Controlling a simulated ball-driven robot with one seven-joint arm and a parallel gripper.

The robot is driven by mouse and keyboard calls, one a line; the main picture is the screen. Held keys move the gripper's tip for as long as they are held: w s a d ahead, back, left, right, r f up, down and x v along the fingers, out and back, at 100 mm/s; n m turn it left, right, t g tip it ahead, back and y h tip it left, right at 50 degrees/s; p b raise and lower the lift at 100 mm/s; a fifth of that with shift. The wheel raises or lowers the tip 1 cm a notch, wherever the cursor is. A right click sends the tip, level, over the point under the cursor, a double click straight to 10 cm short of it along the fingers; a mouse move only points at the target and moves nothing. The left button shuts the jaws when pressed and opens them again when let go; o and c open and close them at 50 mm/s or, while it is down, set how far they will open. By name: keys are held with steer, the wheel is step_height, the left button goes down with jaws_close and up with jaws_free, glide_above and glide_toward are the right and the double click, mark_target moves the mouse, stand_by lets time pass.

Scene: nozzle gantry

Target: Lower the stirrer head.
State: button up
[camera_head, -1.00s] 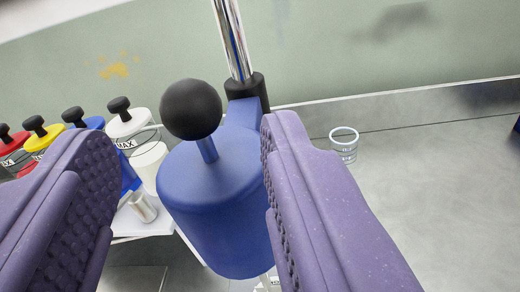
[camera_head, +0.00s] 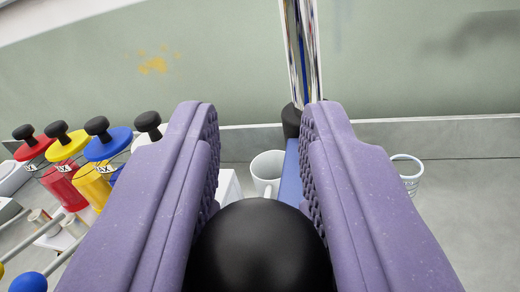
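The stirrer head is a blue body (camera_head: 290,178) on a chrome post (camera_head: 301,50), with a black ball knob (camera_head: 260,250) on top. In the head camera view the knob is large and close at the bottom middle. My gripper (camera_head: 258,125) has two purple fingers, one on each side of the knob. The fingers stand apart with a gap between their tips. The knob fills the space between the lower parts of the fingers; I cannot tell whether they touch it. Most of the blue body is hidden behind the knob and the right finger.
At the left stand canisters with red (camera_head: 33,148), yellow (camera_head: 70,145) and blue (camera_head: 108,143) lids with black knobs. A white mug (camera_head: 266,172) stands behind the head, and a ringed cup (camera_head: 407,172) at the right. A wall (camera_head: 420,80) closes the back.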

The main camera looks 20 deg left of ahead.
jaws_close()
step_height(320, 180, down, 10)
steer(key=b, duration=0.7)
steer(key=shift+r, duration=0.1)
steer(key=o, duration=0.8)
jaws_free()
steer(key=shift+o, duration=0.2)
steer(key=shift+r, duration=0.1)
steer(key=shift+s, duration=0.15)
steer(key=s+d+p, duration=0.1)
steer(key=s+p, duration=0.1)
steer(key=s, duration=0.5)
steer(key=shift+s+d, duration=0.25)
